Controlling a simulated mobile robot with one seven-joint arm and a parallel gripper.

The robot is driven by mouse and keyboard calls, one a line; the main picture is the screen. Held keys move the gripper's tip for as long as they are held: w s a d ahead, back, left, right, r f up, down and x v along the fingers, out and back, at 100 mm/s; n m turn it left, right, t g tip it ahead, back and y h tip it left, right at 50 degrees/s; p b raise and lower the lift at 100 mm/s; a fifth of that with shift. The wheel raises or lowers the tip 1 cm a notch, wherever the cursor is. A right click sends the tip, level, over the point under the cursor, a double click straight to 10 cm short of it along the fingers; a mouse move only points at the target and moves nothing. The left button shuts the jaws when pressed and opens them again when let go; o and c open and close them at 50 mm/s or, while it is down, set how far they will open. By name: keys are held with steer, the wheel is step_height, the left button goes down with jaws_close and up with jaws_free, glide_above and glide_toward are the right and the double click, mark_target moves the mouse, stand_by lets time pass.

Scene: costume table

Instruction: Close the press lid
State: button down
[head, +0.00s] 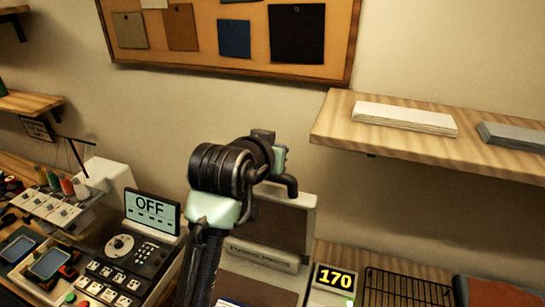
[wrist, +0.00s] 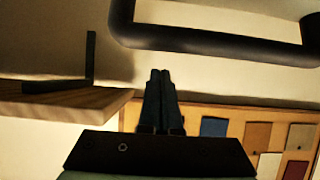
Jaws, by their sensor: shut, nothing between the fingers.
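The press stands behind my arm in the head view, with its lid (head: 293,215) raised, close to upright. Its front label (head: 262,257) reads as a fusing press, and part of its lower bed (head: 250,288) shows at the bottom. My arm covers the left of the lid. My gripper (wrist: 160,75) is shut and empty in the wrist view; its fingers are not clear in the head view. A thick black bar (wrist: 215,38), apparently the lid handle, crosses the top of the wrist view, apart from the fingertips in the picture.
A control box with an OFF screen (head: 152,209) stands left of the press. A display reading 170 (head: 335,280) and a black wire rack (head: 405,288) are right of it. A wooden shelf (head: 330,125) juts out at upper right. A pinboard (head: 343,50) hangs behind.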

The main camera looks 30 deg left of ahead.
steer(key=shift+s+d+f+p, duration=0.2)
steer(key=shift+s+f+p, duration=0.3)
steer(key=shift+s, duration=0.25)
steer(key=shift+s+d+f+p, duration=0.15)
steer(key=shift+s+f+p, duration=0.35)
steer(key=shift+s, duration=0.25)
